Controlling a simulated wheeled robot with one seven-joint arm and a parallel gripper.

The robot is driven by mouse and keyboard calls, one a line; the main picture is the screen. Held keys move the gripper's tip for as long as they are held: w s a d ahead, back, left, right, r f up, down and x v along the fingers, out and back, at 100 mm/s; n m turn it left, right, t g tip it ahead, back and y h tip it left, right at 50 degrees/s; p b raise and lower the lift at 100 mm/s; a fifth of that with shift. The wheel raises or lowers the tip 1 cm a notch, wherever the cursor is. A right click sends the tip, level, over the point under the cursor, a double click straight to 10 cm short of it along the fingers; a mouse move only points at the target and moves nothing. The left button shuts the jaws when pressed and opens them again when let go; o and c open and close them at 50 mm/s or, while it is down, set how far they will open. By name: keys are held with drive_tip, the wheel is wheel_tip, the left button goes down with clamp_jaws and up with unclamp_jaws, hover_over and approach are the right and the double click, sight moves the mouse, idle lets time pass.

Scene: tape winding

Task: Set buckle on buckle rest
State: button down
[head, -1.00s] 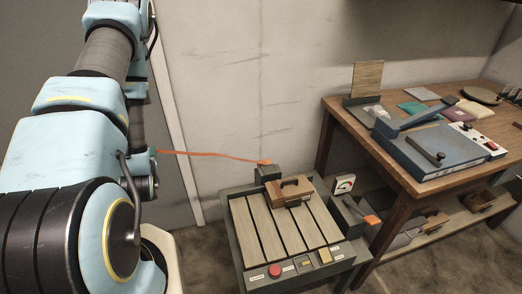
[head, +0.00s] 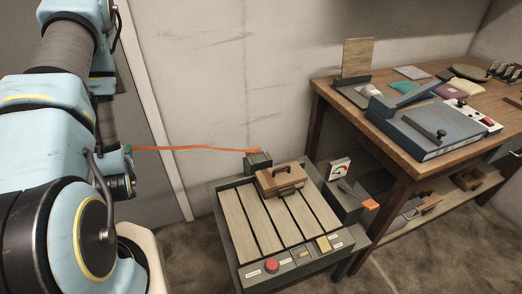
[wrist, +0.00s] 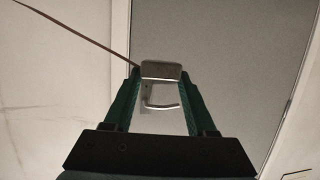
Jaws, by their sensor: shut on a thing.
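In the wrist view a metal buckle (wrist: 162,71) with a curved wire loop (wrist: 163,104) sits between the fingertips of my gripper (wrist: 162,78). My gripper is shut on it, and the tape (wrist: 80,39) runs from it to the upper left. In the head view this orange tape (head: 195,149) stretches from beside my arm to a dark block (head: 258,160) at the back of the slatted machine (head: 232,222). My arm mostly hides the gripper and buckle there. I cannot tell for certain which part is the buckle rest.
A brown handled block (head: 281,181) lies on the slats. A grey post (head: 342,202) with an orange end piece (head: 370,204) stands at the machine's right side, near a gauge (head: 340,169). A wooden bench (head: 330,97) with a blue device stands right. A wall is behind.

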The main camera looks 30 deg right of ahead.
wheel_tip(320, 180, down, 35)
drive_tip(key=w+d+b, duration=0.1)
drive_tip(key=d+b, duration=0.1)
drive_tip(key=b, duration=3.2)
drive_tip(key=w+d+r+p, duration=0.3)
drive_tip(key=w+d+r, duration=0.1)
drive_tip(key=d, duration=0.5)
wheel_tip(320, 180, up, 17)
drive_tip(key=m+h+p, duration=0.1)
drive_tip(key=h+p, duration=0.1)
drive_tip(key=p, duration=1.1)
hover_over(261, 162)
drive_tip(key=shift+w+d+r, duration=0.1)
drive_tip(key=shift+w+d, duration=0.15)
drive_tip(key=shift+w, duration=0.15)
drive_tip(key=shift+f+b, duration=2.25)
drive_tip(key=shift+f, duration=1.1)
drive_tip(key=shift+s, duration=0.1)
